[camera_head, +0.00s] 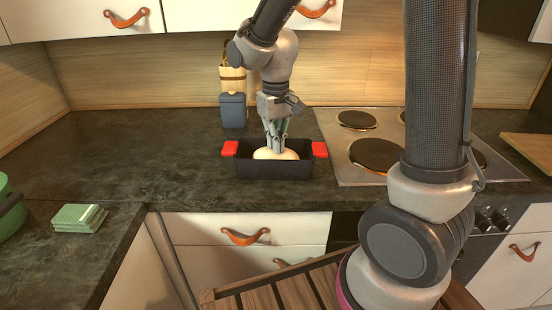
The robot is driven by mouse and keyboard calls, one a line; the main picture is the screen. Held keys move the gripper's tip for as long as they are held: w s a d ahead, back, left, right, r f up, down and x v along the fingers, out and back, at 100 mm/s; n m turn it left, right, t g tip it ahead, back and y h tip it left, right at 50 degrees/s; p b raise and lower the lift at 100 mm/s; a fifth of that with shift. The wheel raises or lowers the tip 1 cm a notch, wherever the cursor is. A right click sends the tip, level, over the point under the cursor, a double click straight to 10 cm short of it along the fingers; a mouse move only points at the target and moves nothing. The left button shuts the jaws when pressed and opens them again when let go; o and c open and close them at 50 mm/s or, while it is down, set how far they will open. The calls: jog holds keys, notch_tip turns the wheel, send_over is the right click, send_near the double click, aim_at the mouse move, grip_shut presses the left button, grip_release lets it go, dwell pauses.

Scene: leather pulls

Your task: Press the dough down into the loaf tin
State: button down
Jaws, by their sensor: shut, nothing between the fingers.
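The loaf tin (274,169) is black with red handles at both ends and stands on the dark counter. The pale, rounded dough (287,155) lies inside it, and its top shows near the rim. My gripper (276,147) points straight down over the middle of the tin. It is shut and empty, with its fingertips at the top of the dough. They appear to touch the dough, but the exact contact is hard to tell. The lower part of the dough is hidden by the tin's front wall.
A stovetop (350,181) with dark hotplates lies right of the tin. A blue-grey container (233,111) stands behind it to the left. Green folded cloths (78,218) and a green pot (10,208) are at far left. The counter (150,160) left of the tin is clear.

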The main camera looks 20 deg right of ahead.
jog(key=shift+s, duration=0.1)
jog(key=shift+r, duration=1.7)
notch_tip(320, 180, up, 7)
jog(key=s+d+r+m+t, duration=0.1)
jog(key=s+d+t, duration=0.1)
jog(key=s+d, duration=0.5)
jog(key=s+d+r+m+t, duration=0.1)
jog(key=s+d+t, duration=0.1)
jog(key=s+d, duration=0.6)
jog(key=s, duration=0.4)
jog(key=shift+r, duration=0.4)
jog(key=shift+a, duration=0.15)
